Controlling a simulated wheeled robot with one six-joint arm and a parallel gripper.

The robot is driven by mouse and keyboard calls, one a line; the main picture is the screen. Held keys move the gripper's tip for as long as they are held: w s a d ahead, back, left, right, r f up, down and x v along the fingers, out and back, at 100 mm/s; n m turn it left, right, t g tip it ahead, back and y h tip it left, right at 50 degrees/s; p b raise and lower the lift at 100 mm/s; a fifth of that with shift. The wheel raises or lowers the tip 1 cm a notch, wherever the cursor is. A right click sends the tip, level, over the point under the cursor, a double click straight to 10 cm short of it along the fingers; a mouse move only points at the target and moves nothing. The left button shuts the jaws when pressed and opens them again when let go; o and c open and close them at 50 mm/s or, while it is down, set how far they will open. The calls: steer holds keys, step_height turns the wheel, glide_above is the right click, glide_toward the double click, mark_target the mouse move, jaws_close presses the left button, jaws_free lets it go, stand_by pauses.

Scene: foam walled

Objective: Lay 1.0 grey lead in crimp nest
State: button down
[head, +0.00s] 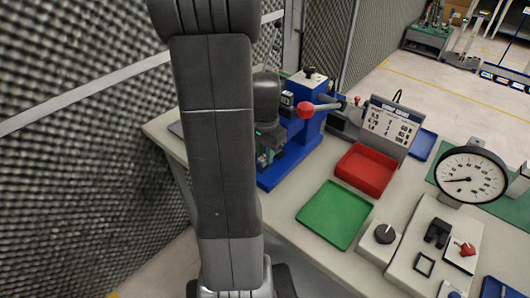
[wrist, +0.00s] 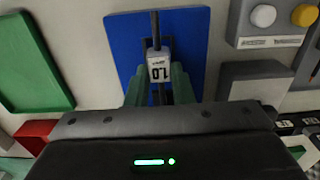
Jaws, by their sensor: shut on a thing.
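My gripper (wrist: 158,88) has green fingers and is shut on the lead, whose white tag (wrist: 159,68) reads 1.0 and shows upside down. A thin dark length (wrist: 155,26) runs up from the tag in the wrist view, over a blue plate (wrist: 125,38). I cannot tell whether it touches the plate. In the head view, my gripper (head: 268,148) is beside the blue crimp press (head: 306,105), which has a red-knobbed lever (head: 306,109). My arm hides part of the press, and the crimp nest cannot be made out.
A green tray (head: 334,215) and a red tray (head: 366,170) lie right of the press on the bench. A sign (head: 388,127) stands behind the red tray. A dial gauge (head: 470,178) and a control box (head: 383,236) are further right. A foam wall (head: 80,130) rises at left.

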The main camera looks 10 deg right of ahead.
steer(key=shift+f+b, duration=0.5)
steer(key=shift+f, duration=0.2)
steer(key=c, duration=1.2)
jaws_free()
steer(key=shift+r, duration=0.1)
step_height(320, 180, up, 14)
steer(key=shift+f, duration=0.15)
steer(key=shift+f, duration=0.1)
step_height(320, 180, down, 14)
steer(key=shift+r, duration=0.25)
steer(key=shift+r+p, duration=0.4)
